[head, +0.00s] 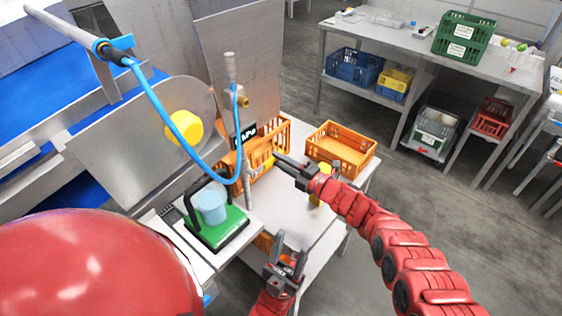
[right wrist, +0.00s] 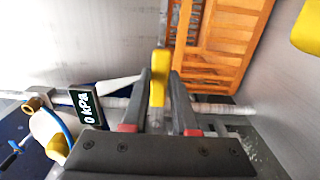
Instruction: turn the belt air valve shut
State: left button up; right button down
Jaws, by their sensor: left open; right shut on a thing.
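The yellow valve lever (right wrist: 157,88) stands between the fingers of my right gripper (right wrist: 161,85), which is shut on it. In the right wrist view the lever lies across the grey pipe (right wrist: 215,108). A small dark display (right wrist: 85,104) beside it reads 0 kPa; it also shows in the head view (head: 244,136). In the head view my right gripper (head: 276,159) reaches left to the upright pipe (head: 247,185), and only a bit of yellow shows at its tips. My left gripper (head: 285,262) is open and empty, low over the white table.
A blue hose (head: 157,98) loops down near the pipe. Orange crates (head: 340,150) stand behind my right gripper. A green scale (head: 216,232) with a light-blue cup (head: 211,207) is at left. A yellow knob (head: 185,127) sits on the metal guard.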

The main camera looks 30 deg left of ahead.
jog(key=shift+f, duration=0.15)
jog(key=c, duration=0.7)
grip_release()
jog(key=d, duration=0.5)
jog(key=s+d, duration=0.1)
jog(key=d, duration=0.5)
jog(key=s+d, duration=0.1)
jog(key=d, duration=0.5)
jog(key=shift+s+d, duration=0.15)
jog(key=shift+d, duration=0.05)
